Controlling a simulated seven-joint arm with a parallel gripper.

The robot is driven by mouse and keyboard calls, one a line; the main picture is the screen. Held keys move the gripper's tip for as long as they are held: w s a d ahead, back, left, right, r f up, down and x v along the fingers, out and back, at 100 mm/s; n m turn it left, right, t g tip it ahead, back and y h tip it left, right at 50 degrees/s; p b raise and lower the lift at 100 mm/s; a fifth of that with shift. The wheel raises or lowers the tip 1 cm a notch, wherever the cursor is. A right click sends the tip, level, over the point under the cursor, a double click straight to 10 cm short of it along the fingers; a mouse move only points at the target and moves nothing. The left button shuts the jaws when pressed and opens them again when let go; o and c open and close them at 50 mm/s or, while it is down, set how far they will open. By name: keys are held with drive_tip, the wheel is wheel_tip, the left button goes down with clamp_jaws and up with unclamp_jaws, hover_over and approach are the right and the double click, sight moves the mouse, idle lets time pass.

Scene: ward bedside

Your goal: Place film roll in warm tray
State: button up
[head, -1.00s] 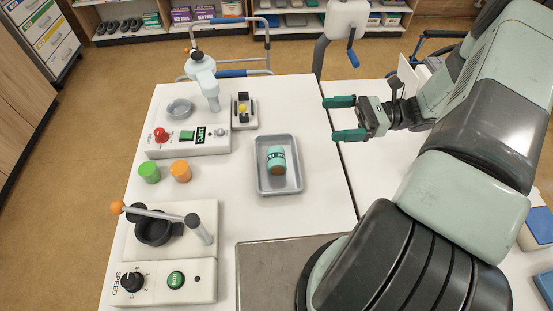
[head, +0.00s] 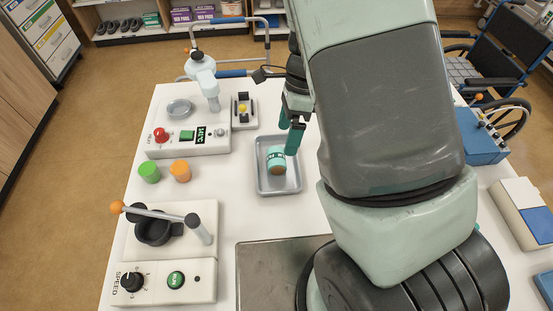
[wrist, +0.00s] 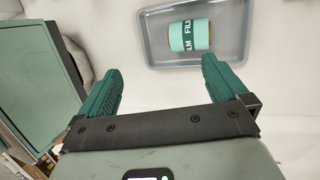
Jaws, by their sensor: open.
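The film roll (head: 276,160) is a teal cylinder with a dark lettered band and an orange-brown end. It lies on its side in a grey tray (head: 278,190) on the white table. In the wrist view the roll (wrist: 190,36) reads "FILM" and lies in the tray (wrist: 152,53) ahead of the fingers. My gripper (head: 291,132) hangs above the tray's far right part, pointing down. In the wrist view its green fingers (wrist: 162,82) are wide apart with nothing between them. I cannot tell which thing is the warm tray.
A white panel with a red button (head: 161,136) and a small dish (head: 180,107) stands far left. Green (head: 149,172) and orange (head: 181,170) cylinders stand left of the tray. A lever device (head: 155,225) and a speed box (head: 165,282) are near left. A metal plate (head: 260,270) lies in front.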

sight(276, 155)
drive_tip(key=w+a+r+t+h, duration=0.2)
drive_tip(key=a+r+t+h, duration=0.1)
drive_tip(key=r, duration=0.1)
wheel_tip(276, 155, down, 16)
drive_tip(key=shift+s+d+f, duration=0.1)
drive_tip(key=shift+s+d, duration=0.05)
idle(0.7)
drive_tip(key=shift+c, duration=0.5)
